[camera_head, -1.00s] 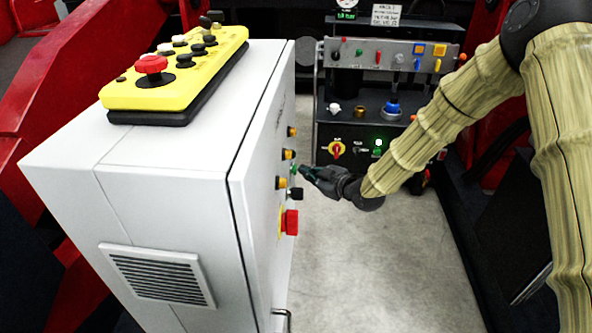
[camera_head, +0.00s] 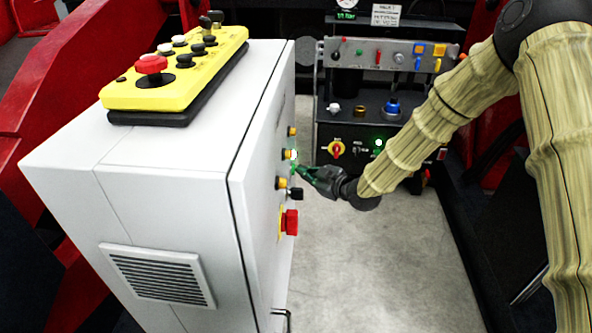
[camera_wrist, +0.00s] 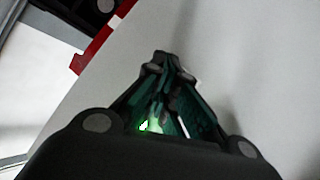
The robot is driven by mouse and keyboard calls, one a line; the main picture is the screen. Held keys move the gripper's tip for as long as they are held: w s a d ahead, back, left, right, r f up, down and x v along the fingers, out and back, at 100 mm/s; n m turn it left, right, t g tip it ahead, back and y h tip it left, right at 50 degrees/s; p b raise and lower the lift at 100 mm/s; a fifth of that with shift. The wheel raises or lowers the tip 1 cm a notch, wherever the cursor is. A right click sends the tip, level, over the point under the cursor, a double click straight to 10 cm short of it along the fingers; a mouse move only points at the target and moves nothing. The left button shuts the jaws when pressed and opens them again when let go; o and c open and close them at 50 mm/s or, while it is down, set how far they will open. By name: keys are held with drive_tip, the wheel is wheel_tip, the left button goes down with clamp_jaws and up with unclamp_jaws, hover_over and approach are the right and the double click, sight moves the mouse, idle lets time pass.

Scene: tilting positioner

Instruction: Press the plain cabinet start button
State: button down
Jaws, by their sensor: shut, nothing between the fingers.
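The grey cabinet (camera_head: 150,190) stands at left, its control face turned right and seen edge-on. My gripper (camera_head: 301,170) is shut and empty, its tips at that face, level with a small green button (camera_head: 294,168). The tips mostly cover this button; they look to be touching it or very close, and I cannot tell how far it is pressed. Just above, a lamp or button (camera_head: 292,154) glows whitish green. In the wrist view my closed fingers (camera_wrist: 166,62) point at the pale cabinet face (camera_wrist: 240,50), with a green glow between them.
A red stop button (camera_head: 290,222) and a black knob (camera_head: 296,193) stick out below my gripper. A yellow control box (camera_head: 180,75) lies on the cabinet. A dark console (camera_head: 350,110) stands behind. Grey floor (camera_head: 390,260) is clear at right.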

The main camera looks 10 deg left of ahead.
drive_tip(key=shift+d, duration=0.9)
drive_tip(key=d+p, duration=0.1)
drive_tip(key=d, duration=0.4)
drive_tip(key=shift+p, duration=0.3)
idle(0.3)
idle(0.5)
